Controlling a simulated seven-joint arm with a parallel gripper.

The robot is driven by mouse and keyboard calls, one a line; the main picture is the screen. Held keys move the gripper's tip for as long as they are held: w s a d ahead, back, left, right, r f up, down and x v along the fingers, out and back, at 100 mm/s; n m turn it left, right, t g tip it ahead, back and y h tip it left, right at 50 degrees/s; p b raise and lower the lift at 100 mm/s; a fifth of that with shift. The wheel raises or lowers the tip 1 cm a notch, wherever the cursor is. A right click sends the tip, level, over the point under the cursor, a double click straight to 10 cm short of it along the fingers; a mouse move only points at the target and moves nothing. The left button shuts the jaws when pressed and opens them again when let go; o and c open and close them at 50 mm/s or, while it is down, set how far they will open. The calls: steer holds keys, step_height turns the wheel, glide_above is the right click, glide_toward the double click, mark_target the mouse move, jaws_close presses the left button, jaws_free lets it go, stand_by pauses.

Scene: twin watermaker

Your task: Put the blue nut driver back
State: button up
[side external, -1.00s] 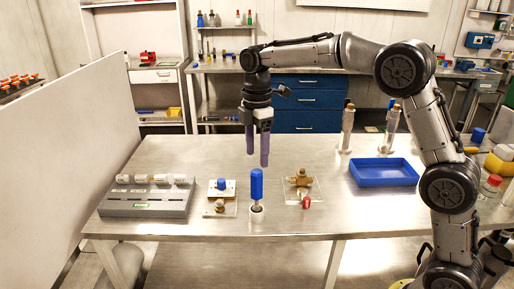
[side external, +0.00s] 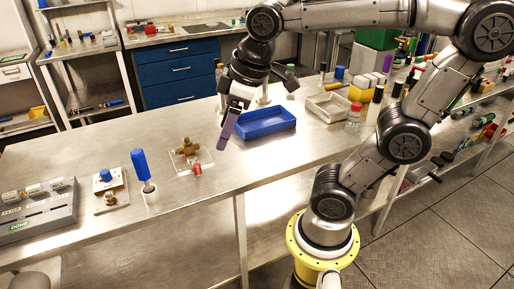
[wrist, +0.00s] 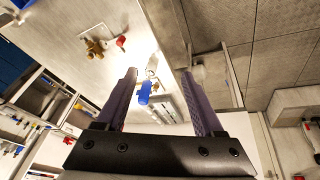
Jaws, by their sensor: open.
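The blue nut driver (side external: 141,165) stands handle up in a small white holder (side external: 150,194) near the table's front edge. It leans in the picture, but I cannot tell if it is truly tilted. My gripper (side external: 223,138) is in the air above the table, right of the driver in the side view, apart from it, with purple fingers pointing down. In the wrist view my gripper (wrist: 158,73) is open and empty. The blue handle (wrist: 144,92) shows beyond the fingers, between them in the picture, nearer the left one. The driver's lower end is hidden in the holder.
A clear plate with a brass valve and red knob (side external: 190,155) stands right of the driver. A small block with a blue cap (side external: 110,190) and a grey rack (side external: 38,210) stand left. The table's front edge is close.

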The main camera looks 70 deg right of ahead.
steer(key=s+f+m+t, duration=0.1)
steer(key=s+f+m, duration=0.2)
steer(key=s, duration=0.3)
steer(key=shift+s+f+m, duration=0.25)
steer(key=shift+f+m, duration=0.05)
steer(key=shift+f, duration=0.25)
